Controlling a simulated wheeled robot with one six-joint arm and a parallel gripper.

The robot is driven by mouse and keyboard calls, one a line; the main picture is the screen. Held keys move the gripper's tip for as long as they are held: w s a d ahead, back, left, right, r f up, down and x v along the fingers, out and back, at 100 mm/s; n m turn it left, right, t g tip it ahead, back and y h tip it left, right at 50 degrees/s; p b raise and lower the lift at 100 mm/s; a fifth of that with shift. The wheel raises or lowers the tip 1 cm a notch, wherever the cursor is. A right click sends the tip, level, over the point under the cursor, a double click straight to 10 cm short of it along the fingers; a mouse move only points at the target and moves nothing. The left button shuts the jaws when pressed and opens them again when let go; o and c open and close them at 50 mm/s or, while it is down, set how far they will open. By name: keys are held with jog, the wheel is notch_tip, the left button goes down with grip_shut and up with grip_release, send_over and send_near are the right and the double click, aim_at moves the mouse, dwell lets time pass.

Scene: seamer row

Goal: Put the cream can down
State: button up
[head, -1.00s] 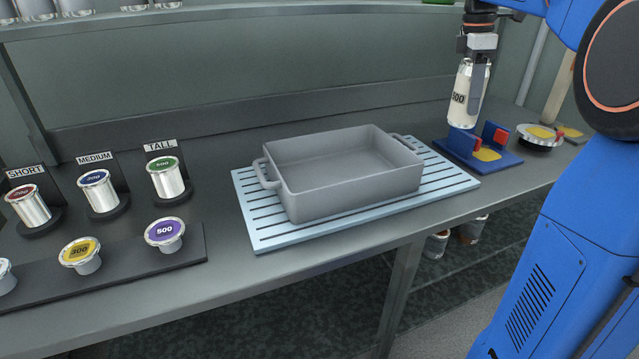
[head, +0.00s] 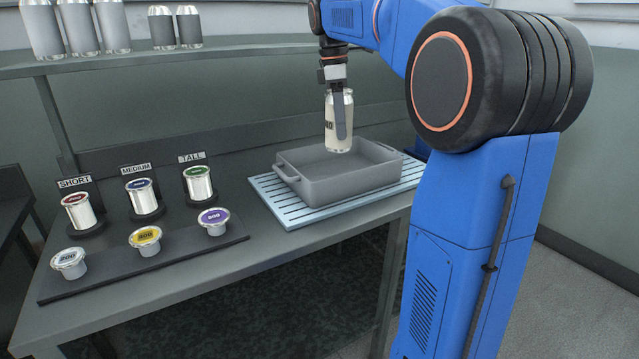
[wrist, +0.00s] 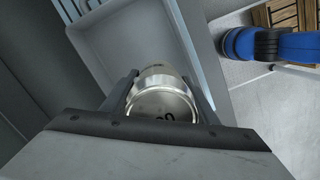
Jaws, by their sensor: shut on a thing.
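The cream can (head: 333,122) is a pale can with dark print and a silver rim, held upright in my gripper (head: 340,125). The jaws are shut on its sides. In the head view it hangs over the grey tub (head: 291,181), with its lower end near the height of the rim; I cannot tell whether it is inside. The wrist view shows the can's silver end (wrist: 160,104) between both fingers of my gripper (wrist: 160,90), with the tub (wrist: 108,45) beyond it.
The tub stands on a slatted light-blue mat (head: 290,212). To its left are SHORT, MEDIUM and TALL cans (head: 198,183) on dark stands and a dark strip (head: 110,274) with lidded cups (head: 213,221). A shelf (head: 190,52) with cans runs above. My arm hides the counter's right end.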

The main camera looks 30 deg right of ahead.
jog(key=shift+a+f, duration=0.25)
jog(key=shift+f, duration=4.7)
jog(key=shift+f, duration=0.15)
jog(key=o, duration=1.6)
jog(key=shift+o, duration=0.2)
jog(key=r, duration=0.4)
jog(key=a+r, duration=0.1)
jog(key=r, duration=0.7)
jog(key=shift+w+a+r, duration=0.1)
jog(key=shift+w+a, duration=0.1)
jog(key=shift+w, duration=0.15)
